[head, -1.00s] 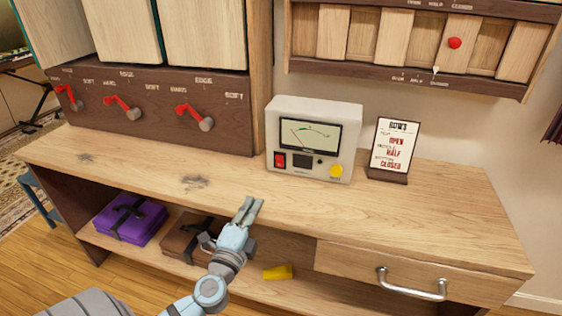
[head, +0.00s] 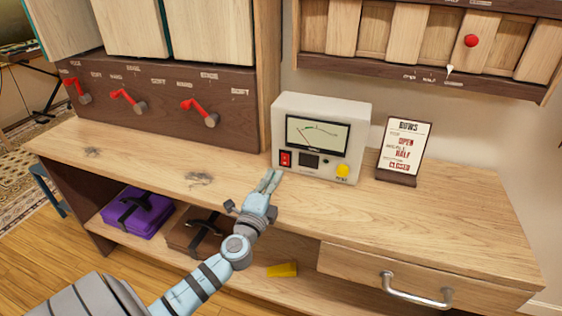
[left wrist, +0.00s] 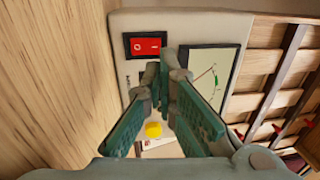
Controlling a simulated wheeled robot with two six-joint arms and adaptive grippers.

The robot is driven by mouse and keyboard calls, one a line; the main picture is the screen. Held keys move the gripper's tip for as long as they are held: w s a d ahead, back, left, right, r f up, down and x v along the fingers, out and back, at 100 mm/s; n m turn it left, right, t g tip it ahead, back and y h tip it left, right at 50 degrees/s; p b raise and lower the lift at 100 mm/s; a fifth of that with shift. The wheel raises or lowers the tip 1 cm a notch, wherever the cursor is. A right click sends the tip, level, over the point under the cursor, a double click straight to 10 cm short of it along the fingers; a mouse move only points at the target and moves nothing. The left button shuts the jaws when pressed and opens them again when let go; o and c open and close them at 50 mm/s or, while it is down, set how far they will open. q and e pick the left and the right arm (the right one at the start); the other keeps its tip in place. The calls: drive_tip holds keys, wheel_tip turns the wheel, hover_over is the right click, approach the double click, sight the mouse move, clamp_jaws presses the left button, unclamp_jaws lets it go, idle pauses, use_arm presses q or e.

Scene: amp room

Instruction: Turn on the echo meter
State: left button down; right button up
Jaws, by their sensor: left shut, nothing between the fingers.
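The echo meter (head: 321,135) is a cream box on the wooden desk. Its face has a dial window (head: 318,133), a red rocker switch (head: 285,159) at lower left and a yellow knob (head: 343,170) at lower right. My left gripper (head: 271,178) is shut and empty, just in front of and below the red switch. In the left wrist view the red switch (left wrist: 145,45) shows above the closed fingertips (left wrist: 165,62), with a visible gap in the picture; whether they touch the meter's face I cannot tell. My right gripper is not in view.
A sign card (head: 405,147) stands right of the meter. A dark panel with red levers (head: 130,100) is at left. Below the desktop are a purple case (head: 137,213), a brown case (head: 193,232) and a yellow block (head: 282,270). The desktop (head: 440,215) at right is clear.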

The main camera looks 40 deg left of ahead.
sight(284, 156)
use_arm(q)
drive_tip(key=x, duration=0.6)
drive_tip(key=shift+w+a, duration=0.1)
drive_tip(key=shift+w, duration=0.25)
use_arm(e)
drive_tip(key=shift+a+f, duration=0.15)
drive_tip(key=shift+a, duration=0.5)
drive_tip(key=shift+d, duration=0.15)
